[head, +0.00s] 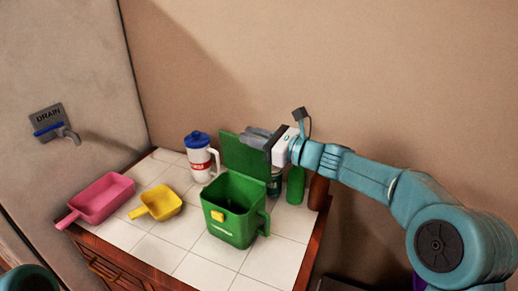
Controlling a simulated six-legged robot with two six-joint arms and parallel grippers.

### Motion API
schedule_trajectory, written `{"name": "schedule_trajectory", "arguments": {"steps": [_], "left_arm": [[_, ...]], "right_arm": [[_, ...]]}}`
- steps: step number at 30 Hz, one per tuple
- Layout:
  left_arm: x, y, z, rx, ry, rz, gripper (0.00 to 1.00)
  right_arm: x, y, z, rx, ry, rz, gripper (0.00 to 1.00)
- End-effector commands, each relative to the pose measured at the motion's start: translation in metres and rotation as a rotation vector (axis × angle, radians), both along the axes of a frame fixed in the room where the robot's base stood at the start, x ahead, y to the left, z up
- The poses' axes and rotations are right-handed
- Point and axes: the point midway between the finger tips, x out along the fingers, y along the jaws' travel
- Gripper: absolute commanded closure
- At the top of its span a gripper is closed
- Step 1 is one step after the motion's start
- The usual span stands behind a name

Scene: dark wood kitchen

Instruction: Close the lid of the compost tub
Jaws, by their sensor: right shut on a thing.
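The green compost tub (230,212) stands on the tiled counter, open at the top, with a yellow latch on its front and a handle on its right side. Its green lid (240,155) is raised, standing nearly upright at the back of the tub. My right gripper (254,138) reaches in from the right and is shut on the lid near its upper right edge. The fingers cover part of that edge. My left gripper is not in view.
A white jug with a blue lid (198,155) stands left of the tub. A yellow scoop (160,204) and a pink scoop (103,197) lie farther left. A green bottle (296,186) and a brown bottle (317,192) stand right. Tiles in front are clear.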

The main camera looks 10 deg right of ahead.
Motion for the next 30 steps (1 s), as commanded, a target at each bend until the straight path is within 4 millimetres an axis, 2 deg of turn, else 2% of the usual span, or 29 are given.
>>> {"name": "schedule_trajectory", "arguments": {"steps": [1, 3, 17, 30], "left_arm": [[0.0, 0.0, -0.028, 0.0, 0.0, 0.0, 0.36], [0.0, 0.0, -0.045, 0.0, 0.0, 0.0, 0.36], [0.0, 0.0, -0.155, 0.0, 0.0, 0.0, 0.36], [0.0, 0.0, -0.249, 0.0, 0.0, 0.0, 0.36]], "right_arm": [[-0.007, 0.006, -0.014, -0.03, -0.037, 0.002, 1.0], [-0.014, 0.012, -0.015, -0.074, -0.09, 0.002, 1.0], [-0.058, 0.05, -0.042, -0.36, -0.417, 0.001, 1.0], [-0.087, 0.076, -0.086, -0.629, -0.728, -0.001, 1.0]]}}
